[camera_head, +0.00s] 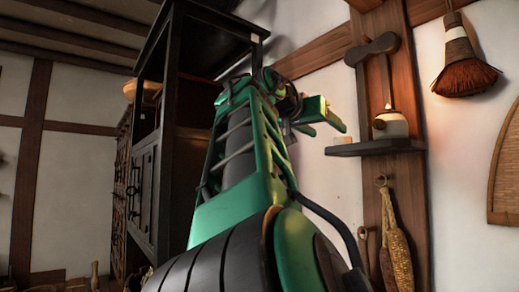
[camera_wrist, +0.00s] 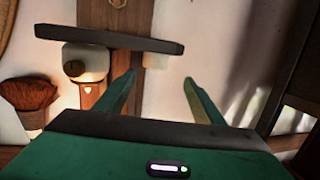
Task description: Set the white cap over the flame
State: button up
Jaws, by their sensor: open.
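A dark wooden tool (camera_head: 372,48) hangs on the post above the shelf. A brush (camera_head: 465,70) hangs to the right, and corn cobs (camera_head: 396,250) hang below. A tall dark cabinet (camera_head: 165,150) stands left of my arm. White wall lies between cabinet and post.

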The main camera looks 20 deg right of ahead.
aim_at(338, 137)
jog(key=x, duration=0.5)
jog(key=shift+d, duration=0.2)
jog(key=shift+s+x, duration=0.15)
jog(key=shift+x, duration=1.15)
jog(key=shift+s+x, duration=0.2)
jog(key=shift+x, duration=1.15)
jog(key=shift+d+f, duration=0.1)
jog(key=c, duration=1.2)
jog(key=shift+c, duration=0.2)
